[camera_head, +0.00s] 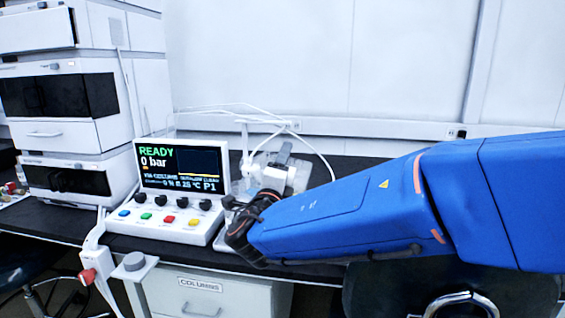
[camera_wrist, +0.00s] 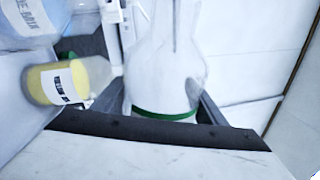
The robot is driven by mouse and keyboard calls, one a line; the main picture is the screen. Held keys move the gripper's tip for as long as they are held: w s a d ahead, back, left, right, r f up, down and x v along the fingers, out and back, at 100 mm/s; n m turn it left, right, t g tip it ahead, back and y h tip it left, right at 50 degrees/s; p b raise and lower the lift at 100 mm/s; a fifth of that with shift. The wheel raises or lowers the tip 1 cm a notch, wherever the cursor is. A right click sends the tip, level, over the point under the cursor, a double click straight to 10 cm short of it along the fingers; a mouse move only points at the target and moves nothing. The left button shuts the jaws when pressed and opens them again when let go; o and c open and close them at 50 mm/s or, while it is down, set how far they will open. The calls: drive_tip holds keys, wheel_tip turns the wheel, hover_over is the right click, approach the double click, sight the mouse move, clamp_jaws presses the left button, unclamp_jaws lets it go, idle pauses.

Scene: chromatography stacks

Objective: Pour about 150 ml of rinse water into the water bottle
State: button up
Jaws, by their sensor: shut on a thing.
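In the wrist view my gripper (camera_wrist: 162,108) has its two dark fingers on either side of a clear, see-through bottle (camera_wrist: 170,75) with a green band near its lower end. It is shut on this bottle, whose narrower part points to the top of the picture. In the head view my gripper (camera_head: 283,160) is beside the control unit, and the held bottle is hard to make out there. Another clear container (camera_wrist: 28,18) with partly readable dark lettering is cut off at the wrist view's upper left. I cannot tell which bottle is the water bottle.
A yellow-filled labelled bottle (camera_wrist: 70,82) is left of the held bottle. A control unit (camera_head: 180,180) reads "READY, 0 bar", with the instrument stack (camera_head: 75,100) to its left. Thin tubing (camera_head: 225,107) arches above.

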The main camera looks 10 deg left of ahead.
drive_tip(key=shift+f+m, duration=0.3)
drive_tip(key=shift+m, duration=0.2)
drive_tip(key=m, duration=0.1)
drive_tip(key=m+h, duration=0.1)
drive_tip(key=m, duration=0.2)
drive_tip(key=shift+a+f, duration=0.1)
drive_tip(key=shift+f, duration=0.15)
